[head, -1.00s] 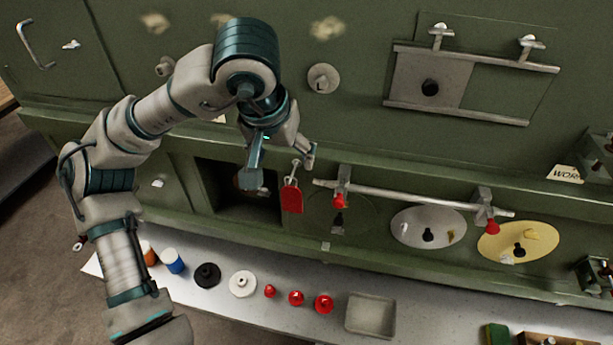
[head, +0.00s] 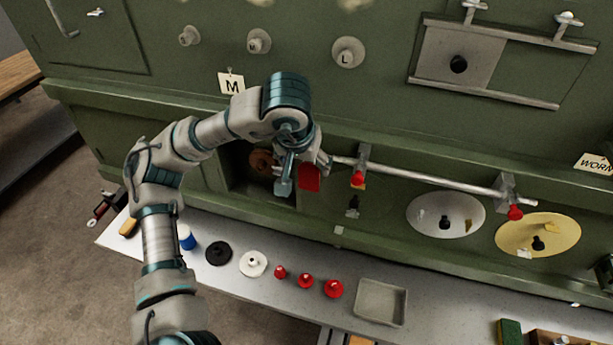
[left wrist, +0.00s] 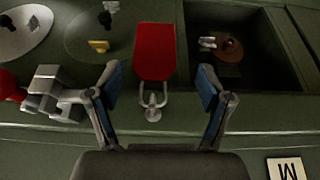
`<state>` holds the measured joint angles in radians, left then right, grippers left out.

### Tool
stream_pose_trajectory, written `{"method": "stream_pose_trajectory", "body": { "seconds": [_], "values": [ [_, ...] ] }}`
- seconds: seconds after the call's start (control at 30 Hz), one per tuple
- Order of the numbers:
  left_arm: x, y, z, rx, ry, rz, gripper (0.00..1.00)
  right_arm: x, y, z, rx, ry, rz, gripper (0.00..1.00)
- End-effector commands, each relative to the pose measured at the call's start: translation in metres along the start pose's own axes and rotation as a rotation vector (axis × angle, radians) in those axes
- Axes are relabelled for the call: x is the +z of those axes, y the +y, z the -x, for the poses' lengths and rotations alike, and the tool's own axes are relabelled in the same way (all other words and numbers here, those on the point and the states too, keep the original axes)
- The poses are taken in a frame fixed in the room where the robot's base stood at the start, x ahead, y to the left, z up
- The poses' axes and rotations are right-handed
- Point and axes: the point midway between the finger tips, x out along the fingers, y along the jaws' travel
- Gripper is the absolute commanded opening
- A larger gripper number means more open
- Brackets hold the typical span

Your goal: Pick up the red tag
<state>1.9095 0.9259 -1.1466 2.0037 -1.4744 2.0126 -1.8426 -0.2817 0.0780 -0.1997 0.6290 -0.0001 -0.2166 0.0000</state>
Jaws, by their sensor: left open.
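The red tag (head: 310,177) hangs on the green panel beside the dark square opening, partly hidden by my left gripper in the head view. In the left wrist view the red tag (left wrist: 155,52) lies between and just beyond the fingertips, with its metal shackle (left wrist: 152,103) nearer the palm. My left gripper (left wrist: 159,85) is open, one blue-padded finger on each side of the tag, with gaps on both sides. It also shows in the head view (head: 296,180). My right gripper is not in view.
A metal rail (head: 430,180) with red-tipped brackets runs right of the tag. The dark opening (head: 245,170) holds a brown round part. Below, the shelf carries a grey tray (head: 380,301), red knobs (head: 305,281), a white disc (head: 253,263) and a black disc (head: 219,253).

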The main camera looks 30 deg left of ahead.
Motion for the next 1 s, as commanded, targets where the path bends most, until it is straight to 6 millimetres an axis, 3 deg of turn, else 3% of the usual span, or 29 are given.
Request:
{"method": "stream_pose_trajectory", "body": {
  "seconds": [0.1,0.23,0.43,0.47,0.6,0.67,1.0],
  "values": [
    [0.0,0.002,-0.02,-0.001,-0.005,-0.002,0.79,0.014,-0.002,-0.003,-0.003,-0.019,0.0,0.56],
    [-0.001,0.002,-0.029,-0.001,-0.003,-0.002,0.79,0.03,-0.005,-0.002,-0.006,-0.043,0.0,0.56],
    [-0.001,0.0,-0.028,0.0,-0.001,-0.001,0.79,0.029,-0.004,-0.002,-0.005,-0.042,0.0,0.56],
    [-0.001,0.0,-0.028,0.001,-0.001,-0.001,0.77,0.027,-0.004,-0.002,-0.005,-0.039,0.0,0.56],
    [-0.001,0.0,-0.028,0.001,-0.001,-0.001,0.42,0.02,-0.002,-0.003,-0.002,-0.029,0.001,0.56],
    [-0.001,0.0,-0.028,0.001,-0.002,-0.001,0.31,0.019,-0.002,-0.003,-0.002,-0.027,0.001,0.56],
    [-0.001,0.0,-0.029,0.0,-0.003,-0.001,0.31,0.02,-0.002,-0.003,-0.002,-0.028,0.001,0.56]
  ]
}}
